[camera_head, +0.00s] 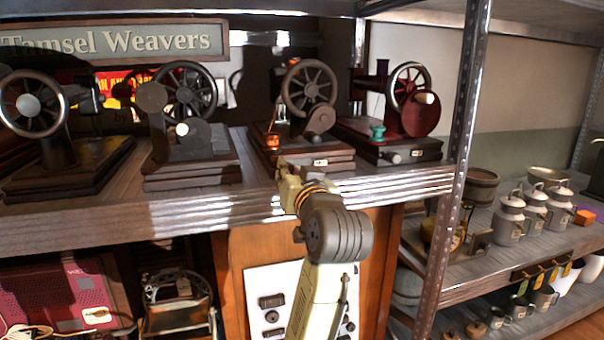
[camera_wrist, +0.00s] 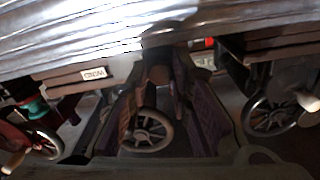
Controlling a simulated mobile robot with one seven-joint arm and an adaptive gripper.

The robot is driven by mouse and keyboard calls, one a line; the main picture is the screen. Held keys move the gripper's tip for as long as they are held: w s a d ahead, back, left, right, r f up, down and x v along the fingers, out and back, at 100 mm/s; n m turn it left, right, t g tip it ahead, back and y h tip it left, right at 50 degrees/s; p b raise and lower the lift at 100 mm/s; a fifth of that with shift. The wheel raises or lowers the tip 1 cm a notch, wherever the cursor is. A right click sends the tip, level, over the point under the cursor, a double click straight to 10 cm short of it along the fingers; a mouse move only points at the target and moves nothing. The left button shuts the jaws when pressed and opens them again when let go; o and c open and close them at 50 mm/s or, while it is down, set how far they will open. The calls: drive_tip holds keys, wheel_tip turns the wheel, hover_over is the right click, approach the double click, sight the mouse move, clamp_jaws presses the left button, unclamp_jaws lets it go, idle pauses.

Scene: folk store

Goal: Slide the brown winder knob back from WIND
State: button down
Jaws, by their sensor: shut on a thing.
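The third machine from the left, with a dark spoked wheel (camera_head: 309,86), stands on a wooden base (camera_head: 325,153) at the shelf's front edge. A small white label (camera_head: 320,162) is on the base front. In the wrist view, which is upside down, the label (camera_wrist: 96,73) reads WIND. The brown knob (camera_wrist: 158,74) shows as a dark round end between the fingers of my gripper (camera_wrist: 165,82). My gripper is shut on it. In the head view my gripper (camera_head: 288,180) is at the left of the base front, and the knob is hidden there.
Other wheeled machines stand close by: a dark one (camera_head: 190,140) to the left and a red one (camera_head: 420,114) to the right. The shelf front edge (camera_head: 390,183) runs just below the bases. A metal post (camera_head: 461,170) stands to the right.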

drive_tip(key=shift+s+a, duration=0.1)
drive_tip(key=shift+a, duration=0.2)
drive_tip(key=c, duration=1.5)
unclamp_jaws()
drive_tip(key=shift+f, duration=0.1)
drive_tip(key=shift+c, duration=0.2)
drive_tip(key=shift+o, duration=0.5)
drive_tip(key=shift+s+d+f, duration=0.25)
drive_tip(key=shift+s+f, duration=0.05)
drive_tip(key=shift+s, duration=0.25)
drive_tip(key=v, duration=1.1)
drive_tip(key=shift+d+r, duration=0.2)
drive_tip(key=shift+r, duration=0.25)
drive_tip(key=shift+w, duration=0.2)
